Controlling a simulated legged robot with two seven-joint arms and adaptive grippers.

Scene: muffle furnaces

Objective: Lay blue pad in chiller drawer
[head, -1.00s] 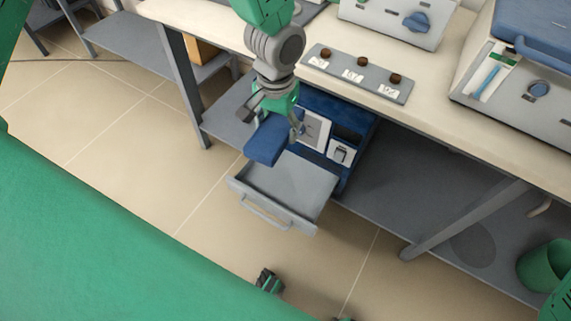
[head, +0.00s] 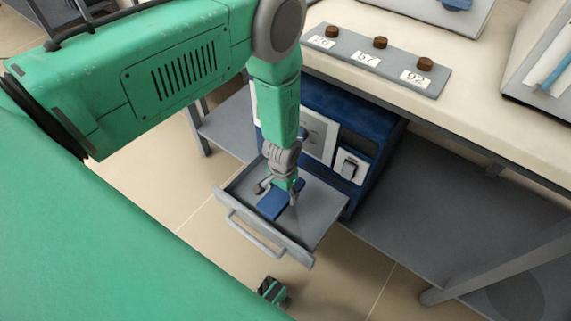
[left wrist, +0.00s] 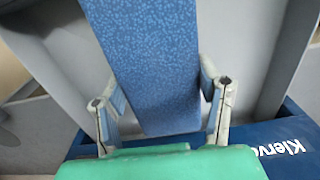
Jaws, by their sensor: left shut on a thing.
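The chiller (head: 385,118) is a dark blue cabinet on the shelf under the bench, and its grey drawer (head: 322,212) is pulled out. My left gripper (head: 280,191) points down inside the drawer's outline and is shut on the blue pad (head: 270,206). In the left wrist view the fingers of my left gripper (left wrist: 163,100) sit on both sides of the speckled blue pad (left wrist: 155,55), over the grey drawer floor (left wrist: 245,45). The pad is low, at or just above the floor; I cannot tell whether it touches. My right gripper is not in view.
The bench top (head: 475,115) overhangs the chiller and carries a grey plate (head: 375,62) with brown knobs. The lower shelf (head: 420,210) is clear to the right of the chiller. A slanted grey leg (head: 500,255) stands at the right.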

